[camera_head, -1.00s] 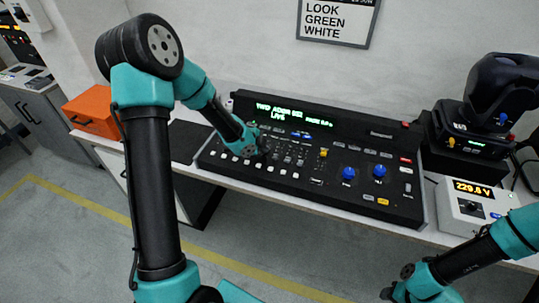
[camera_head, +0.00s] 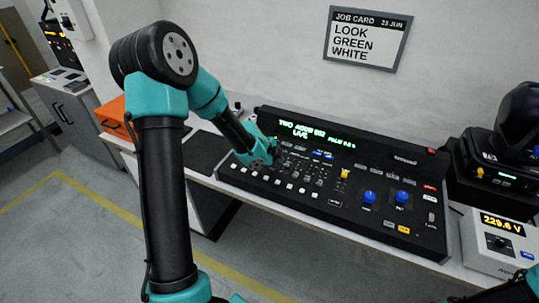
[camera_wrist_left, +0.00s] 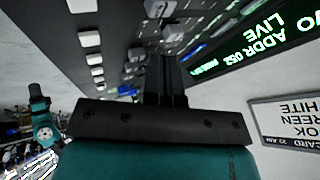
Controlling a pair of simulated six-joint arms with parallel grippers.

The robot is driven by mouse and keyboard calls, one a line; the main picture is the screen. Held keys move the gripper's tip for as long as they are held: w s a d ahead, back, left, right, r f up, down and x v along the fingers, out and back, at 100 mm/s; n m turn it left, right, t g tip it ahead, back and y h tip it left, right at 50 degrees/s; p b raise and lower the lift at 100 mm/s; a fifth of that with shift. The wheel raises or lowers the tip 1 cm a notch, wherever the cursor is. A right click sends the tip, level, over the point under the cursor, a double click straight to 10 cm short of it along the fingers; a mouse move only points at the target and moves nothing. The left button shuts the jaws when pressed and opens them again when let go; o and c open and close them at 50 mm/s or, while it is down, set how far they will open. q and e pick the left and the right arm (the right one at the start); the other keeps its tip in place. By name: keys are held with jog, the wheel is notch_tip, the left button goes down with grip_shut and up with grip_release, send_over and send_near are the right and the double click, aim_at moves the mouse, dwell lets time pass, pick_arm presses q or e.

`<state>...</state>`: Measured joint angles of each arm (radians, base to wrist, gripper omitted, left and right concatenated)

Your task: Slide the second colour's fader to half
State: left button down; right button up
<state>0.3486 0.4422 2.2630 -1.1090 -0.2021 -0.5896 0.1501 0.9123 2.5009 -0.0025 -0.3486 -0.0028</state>
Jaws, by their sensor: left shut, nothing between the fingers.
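The black lighting console (camera_head: 330,190) stands on the bench, with a row of faders (camera_head: 310,170) in its left-middle part. A row of white buttons (camera_head: 290,184) runs along its front. My left gripper (camera_head: 272,158) is shut and empty, low over the left part of the console by the faders. In the left wrist view its closed fingers (camera_wrist_left: 165,75) reach in among the grey fader caps (camera_wrist_left: 137,54). I cannot tell whether they touch a cap. The job card (camera_head: 366,40) on the wall reads "LOOK GREEN WHITE". My right gripper is out of view; only a bit of that arm shows.
The green display (camera_head: 310,132) is lit at the console's back. Blue knobs (camera_head: 402,197) and a yellow-topped stick (camera_head: 345,174) stand to the right. A moving-head lamp (camera_head: 505,150) and a voltage meter box (camera_head: 497,240) are at the far right. An orange case (camera_head: 115,115) sits at the left.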

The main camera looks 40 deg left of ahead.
pick_arm(q)
jog(key=shift+v, duration=3)
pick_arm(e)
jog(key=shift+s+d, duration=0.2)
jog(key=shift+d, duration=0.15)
